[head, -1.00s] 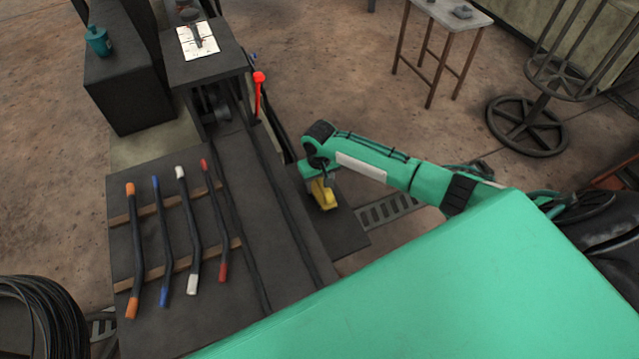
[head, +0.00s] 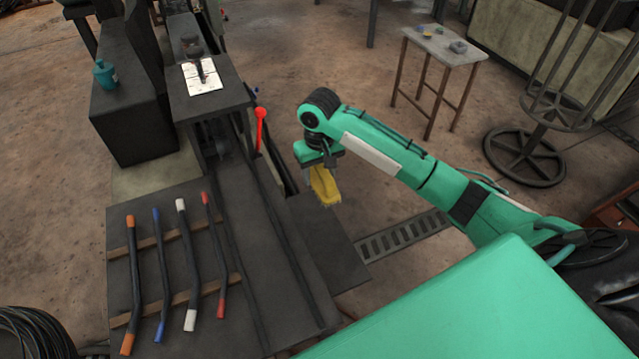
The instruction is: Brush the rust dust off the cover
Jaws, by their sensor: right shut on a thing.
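My right gripper (head: 319,166) is shut on a yellow brush (head: 325,187) and points down, with pale bristles at the brush's lower end. The brush is over or beside a dark flat plate (head: 325,250) at the right side of the machine bed. I cannot tell whether that plate is the cover, and no rust dust can be made out on it. The bristles look apart from the plate, but the exact gap is unclear. My left gripper is not in view.
Several bent bars with coloured ends (head: 164,270) lie on wooden strips at the left. A red-topped lever (head: 261,128) stands left of my right gripper. Behind are a teal can (head: 105,74), a paper sheet (head: 203,77) and a small table (head: 445,46). A floor grate (head: 405,236) lies at right.

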